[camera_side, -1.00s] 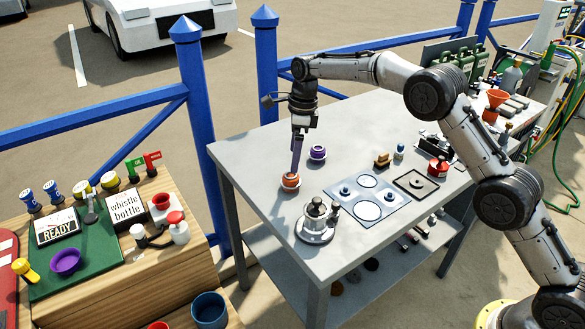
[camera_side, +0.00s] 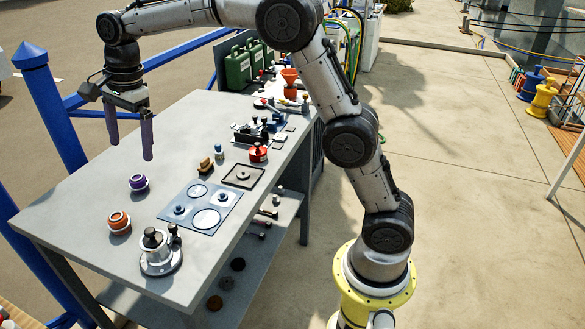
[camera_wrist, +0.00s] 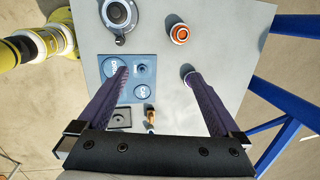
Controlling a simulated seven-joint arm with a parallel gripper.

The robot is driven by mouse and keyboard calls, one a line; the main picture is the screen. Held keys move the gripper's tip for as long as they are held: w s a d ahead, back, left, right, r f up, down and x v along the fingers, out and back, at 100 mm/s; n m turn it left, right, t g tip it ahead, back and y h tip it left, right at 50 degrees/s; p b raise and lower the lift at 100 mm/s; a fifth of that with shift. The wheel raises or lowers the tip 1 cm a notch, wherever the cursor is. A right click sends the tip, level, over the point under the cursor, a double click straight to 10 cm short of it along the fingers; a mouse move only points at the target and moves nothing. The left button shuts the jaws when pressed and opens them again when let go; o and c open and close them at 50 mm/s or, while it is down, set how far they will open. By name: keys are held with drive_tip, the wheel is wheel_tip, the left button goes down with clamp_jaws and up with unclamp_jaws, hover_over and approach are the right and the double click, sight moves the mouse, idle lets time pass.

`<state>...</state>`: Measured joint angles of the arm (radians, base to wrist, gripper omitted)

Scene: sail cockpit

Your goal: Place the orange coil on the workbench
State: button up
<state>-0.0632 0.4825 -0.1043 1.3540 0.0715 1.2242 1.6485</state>
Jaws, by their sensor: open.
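The orange coil (camera_side: 119,223) rests upright on the grey workbench (camera_side: 85,203), near its front left edge. It also shows in the wrist view (camera_wrist: 180,33), beyond my fingertips. My gripper (camera_side: 128,146) is open and empty, raised above the back left part of the bench. Its two purple fingers also show spread apart in the wrist view (camera_wrist: 155,74). The gripper is clear of the coil. A purple coil (camera_side: 138,183) stands beside the orange one; in the wrist view it is partly hidden by the right finger.
A silver winch-like fitting (camera_side: 160,249) stands at the bench's front edge. A blue-grey plate (camera_side: 200,206) with round recesses and a dark square tray (camera_side: 243,176) lie to the right. A red pot (camera_side: 258,152) and green cans (camera_side: 240,65) stand farther back.

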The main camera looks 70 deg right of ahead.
drive_tip(key=s+d+r+n+t, duration=0.1)
drive_tip(key=s+d+r+n, duration=0.15)
drive_tip(key=s+n, duration=0.45)
drive_tip(key=s+d+r+n+t, duration=0.1)
drive_tip(key=s+r+n, duration=0.15)
drive_tip(key=s, duration=0.85)
drive_tip(key=s+f+n, duration=0.3)
drive_tip(key=s+n, duration=0.1)
drive_tip(key=s, duration=0.4)
drive_tip(key=s+d+f+n+t, duration=0.1)
drive_tip(key=s+f+n, duration=0.3)
drive_tip(key=s, duration=0.4)
drive_tip(key=shift+s+n+t+h, duration=0.3)
drive_tip(key=shift+s+n+h, duration=0.05)
drive_tip(key=shift+n+h, duration=0.1)
